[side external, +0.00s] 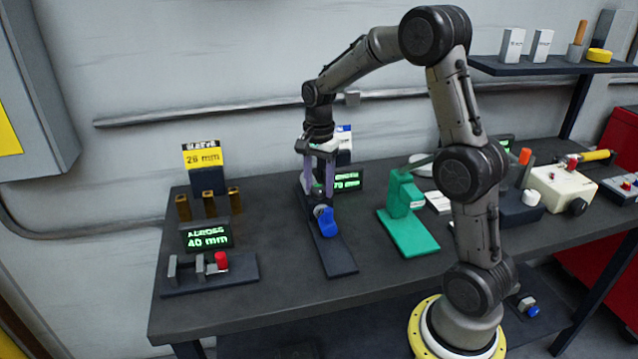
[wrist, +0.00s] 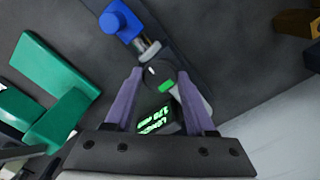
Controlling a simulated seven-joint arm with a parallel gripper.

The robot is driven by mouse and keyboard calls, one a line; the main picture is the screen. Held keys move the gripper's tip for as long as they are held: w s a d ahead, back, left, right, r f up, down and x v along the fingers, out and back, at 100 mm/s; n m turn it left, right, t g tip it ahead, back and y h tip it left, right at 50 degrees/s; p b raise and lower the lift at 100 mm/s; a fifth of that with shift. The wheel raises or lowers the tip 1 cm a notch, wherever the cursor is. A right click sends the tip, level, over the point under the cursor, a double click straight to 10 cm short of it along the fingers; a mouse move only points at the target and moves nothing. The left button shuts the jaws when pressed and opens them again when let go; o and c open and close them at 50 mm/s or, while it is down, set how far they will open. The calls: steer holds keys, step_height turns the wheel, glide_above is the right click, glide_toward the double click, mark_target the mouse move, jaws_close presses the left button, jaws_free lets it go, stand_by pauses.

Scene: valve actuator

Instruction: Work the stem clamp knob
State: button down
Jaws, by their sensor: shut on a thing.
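My gripper (side external: 318,186) points down over a narrow dark stand on the bench, its two purple fingers lowered around a small fixture. In the wrist view the fingertips (wrist: 160,76) are shut on a dark round knob with a green patch (wrist: 166,86), which I take for the stem clamp knob. A short metal stem (wrist: 149,48) shows just beyond it, and a blue block-shaped part (wrist: 120,20) is at the stem's far end. The blue part (side external: 326,222) also shows in the side view, in front of the fingers. The fingers partly hide the knob's sides.
A green-lettered display (side external: 346,180) stands right behind the fixture. A green stand (side external: 408,215) is to the right.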

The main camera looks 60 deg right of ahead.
steer(key=shift+n, duration=0.3)
steer(key=n, duration=0.8)
steer(key=shift+r, duration=0.1)
steer(key=n, duration=0.4)
steer(key=shift+n, duration=2)
steer(key=shift+c, duration=1.2)
jaws_free()
